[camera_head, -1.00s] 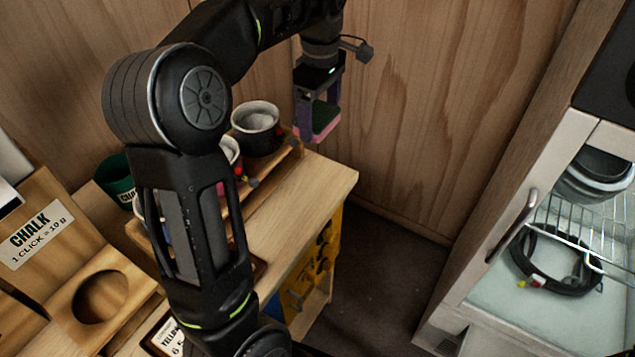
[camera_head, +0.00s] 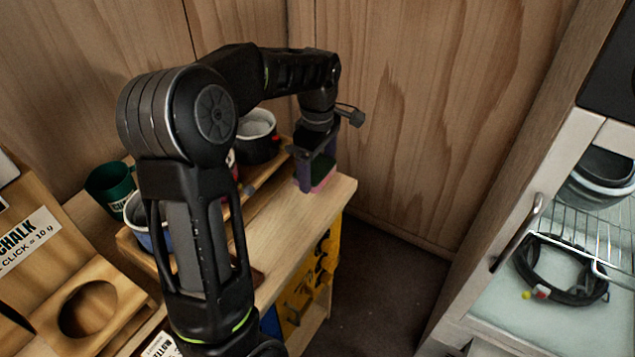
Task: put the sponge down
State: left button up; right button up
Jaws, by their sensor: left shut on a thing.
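My left gripper (camera_head: 315,172) points down at the far right corner of the wooden bench (camera_head: 285,220). My right gripper is not in view.
A black pot (camera_head: 257,138), a blue mug (camera_head: 150,222) and a green cup (camera_head: 110,187) stand left of the gripper. A glass-front cabinet (camera_head: 530,200) with a black coil (camera_head: 560,268) is at right. Bare bench top lies in front of the sponge.

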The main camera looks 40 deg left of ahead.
pick_arm(q)
jog(key=shift+f, duration=0.25)
jog(key=shift+f, duration=2.2)
jog(key=shift+f, duration=0.15)
jog(key=o, duration=1)
jog(key=shift+o, duration=0.2)
